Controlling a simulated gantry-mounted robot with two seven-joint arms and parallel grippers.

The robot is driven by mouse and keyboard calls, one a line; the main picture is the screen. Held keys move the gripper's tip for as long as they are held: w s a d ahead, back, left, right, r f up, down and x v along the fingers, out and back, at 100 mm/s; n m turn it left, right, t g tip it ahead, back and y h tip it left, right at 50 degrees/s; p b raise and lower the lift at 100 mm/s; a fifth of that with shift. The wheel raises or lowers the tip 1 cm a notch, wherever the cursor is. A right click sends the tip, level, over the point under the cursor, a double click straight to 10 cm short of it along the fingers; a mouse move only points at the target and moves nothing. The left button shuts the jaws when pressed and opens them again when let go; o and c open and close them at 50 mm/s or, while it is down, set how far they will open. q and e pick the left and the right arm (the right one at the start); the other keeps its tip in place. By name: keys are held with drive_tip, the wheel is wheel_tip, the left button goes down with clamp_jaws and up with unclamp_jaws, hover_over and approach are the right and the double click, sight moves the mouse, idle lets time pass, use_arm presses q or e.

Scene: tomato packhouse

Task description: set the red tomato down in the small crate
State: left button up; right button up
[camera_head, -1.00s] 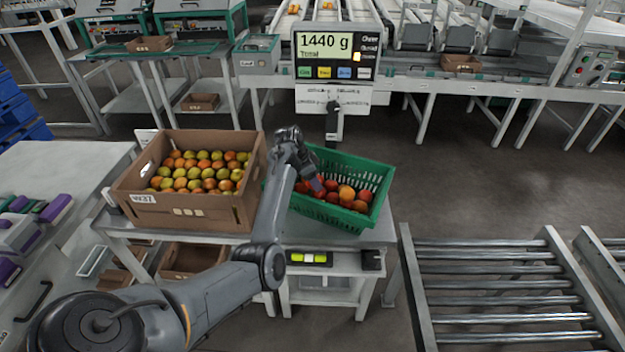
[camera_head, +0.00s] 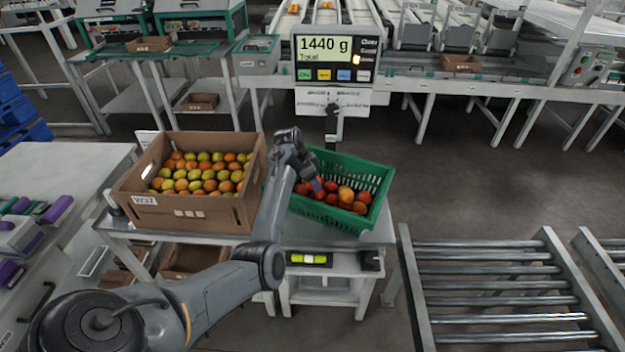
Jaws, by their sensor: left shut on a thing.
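A green plastic crate (camera_head: 373,178), the smaller of the two containers on the table, holds several red and orange tomatoes (camera_head: 347,194). My left gripper (camera_head: 317,186) points down over the left part of this crate, close to the tomatoes. It is shut on a red tomato, which is mostly hidden by the gripper and hard to tell from the fruit around it. I cannot tell whether the held tomato touches the others. My right gripper is not in view.
A larger cardboard box (camera_head: 190,212) of yellow, green and orange tomatoes stands left of the green crate. A scale display (camera_head: 336,57) reading 1440 g stands behind. A roller conveyor (camera_head: 505,290) lies to the right. A spirit level (camera_head: 309,258) is at the table's front.

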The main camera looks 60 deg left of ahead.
use_arm(q)
drive_tip(key=shift+f, duration=0.45)
idle(0.3)
drive_tip(key=o, duration=0.8)
drive_tip(key=c, duration=0.3)
drive_tip(key=shift+r+p, duration=0.1)
drive_tip(key=shift+p, duration=0.25)
wheel_tip(320, 180, up, 7)
drive_tip(key=p, duration=0.8)
idle(0.3)
